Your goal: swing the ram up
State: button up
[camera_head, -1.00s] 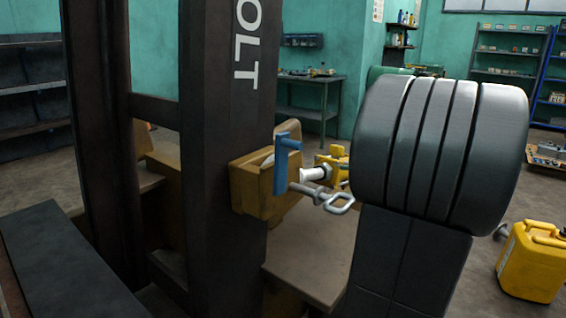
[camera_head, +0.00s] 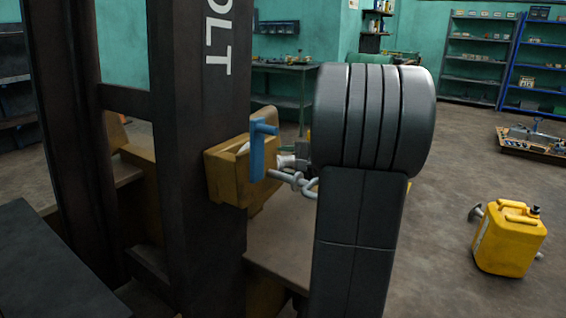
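The forklift's dark mast upright (camera_head: 200,150) stands left of centre, with a tan-yellow bracket (camera_head: 226,178) on its side. A blue lever-shaped piece (camera_head: 258,155) stands upright at the bracket. A silver pin with a loop (camera_head: 298,183) sticks out to its right. A short white rod end (camera_head: 287,161) shows behind the pin; I cannot tell whether it belongs to the ram. A small grey part (camera_head: 302,154) shows at the edge of my large dark arm link, possibly part of my gripper. My arm hides the rest, so the fingers and any contact cannot be made out.
A tan plate (camera_head: 282,250) lies below the bracket. A yellow jerrycan (camera_head: 508,242) stands on the floor at right, with a tray of parts (camera_head: 535,142) behind it. A workbench (camera_head: 283,85) and shelves (camera_head: 480,55) line the back. Floor at right is mostly clear.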

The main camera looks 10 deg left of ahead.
jog(key=shift+w+a, duration=0.1)
jog(key=shift+a, duration=0.15)
